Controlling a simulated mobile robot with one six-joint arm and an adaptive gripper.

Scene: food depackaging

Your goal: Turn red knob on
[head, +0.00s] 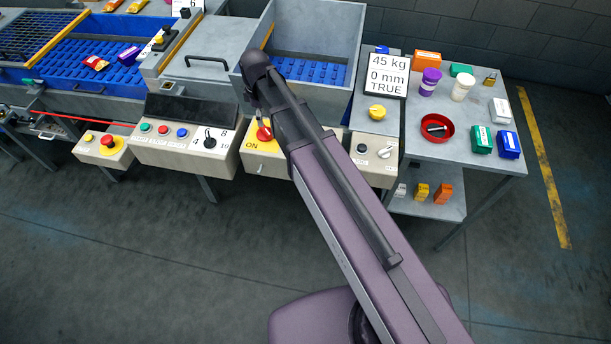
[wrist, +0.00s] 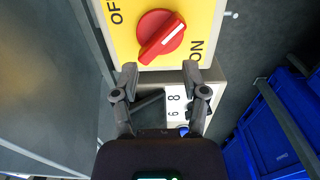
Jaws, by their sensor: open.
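The red knob (wrist: 160,37) is a round rotary switch with a raised grip bar on a yellow plate (wrist: 126,42). The bar slants from lower left to upper right, with a white line on its upper-right end. In the wrist view, the OFF label is at the plate's upper left and the ON label at its right. My gripper (wrist: 160,76) is open and empty, its fingertips just below the knob in the picture and apart from it.
A control box (head: 185,150) with several buttons and a black selector stands left of the knob's box. A red emergency button (head: 108,141) is farther left. A box with a black knob (head: 383,152) is to the right. A side table (head: 470,150) holds small packages.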

